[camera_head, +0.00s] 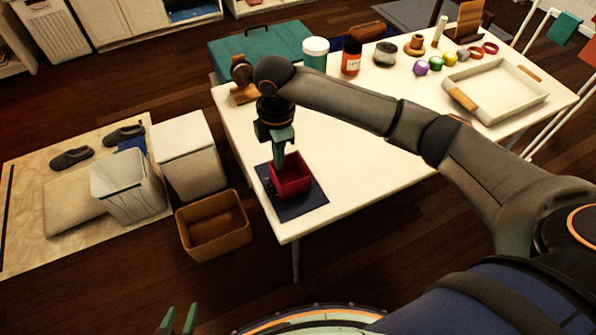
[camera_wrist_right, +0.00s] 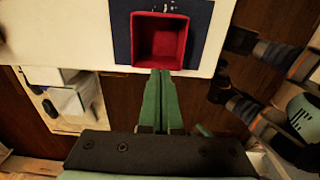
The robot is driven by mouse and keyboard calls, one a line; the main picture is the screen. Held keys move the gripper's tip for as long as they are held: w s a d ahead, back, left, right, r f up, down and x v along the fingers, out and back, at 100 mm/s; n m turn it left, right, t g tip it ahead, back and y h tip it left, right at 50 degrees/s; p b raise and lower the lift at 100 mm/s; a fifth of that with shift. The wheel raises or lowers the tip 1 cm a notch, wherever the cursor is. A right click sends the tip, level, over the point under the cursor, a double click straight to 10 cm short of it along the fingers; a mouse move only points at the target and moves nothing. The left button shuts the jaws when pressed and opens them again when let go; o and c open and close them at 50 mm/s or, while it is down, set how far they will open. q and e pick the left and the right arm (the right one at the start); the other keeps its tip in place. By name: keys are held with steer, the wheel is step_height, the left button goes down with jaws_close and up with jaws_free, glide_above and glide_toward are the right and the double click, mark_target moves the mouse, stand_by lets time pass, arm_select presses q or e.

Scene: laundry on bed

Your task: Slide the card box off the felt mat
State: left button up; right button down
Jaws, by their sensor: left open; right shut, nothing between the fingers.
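The card box (camera_head: 294,182) is a red open-topped box standing on the dark blue felt mat (camera_head: 312,198) near the table's left corner. In the right wrist view the card box (camera_wrist_right: 160,42) looks empty, with mat (camera_wrist_right: 122,38) showing around it. My right gripper (camera_head: 279,165) points down, shut and empty, at the box's back-left wall. In the right wrist view its green fingertips (camera_wrist_right: 161,73) are at the box's edge; whether they touch it I cannot tell. My left gripper (camera_head: 182,308) is open and empty at the bottom left, away from the table.
The white table (camera_head: 370,172) is clear right of the mat. A headphone stand (camera_head: 243,92), jars (camera_head: 314,55) and a tray (camera_head: 495,92) stand farther back. A tan bin (camera_head: 213,225) is on the floor left of the table. My right arm spans above the tabletop.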

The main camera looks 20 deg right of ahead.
mark_target(299, 172)
steer(key=f, duration=0.6)
steer(key=f+b, duration=0.1)
steer(key=f, duration=0.2)
steer(key=shift+w+d, duration=0.2)
steer(key=shift+d, duration=0.2)
steer(key=d, duration=0.2)
steer(key=shift+w+d, duration=0.1)
steer(key=shift+d, duration=0.95)
steer(key=shift+p, duration=0.3)
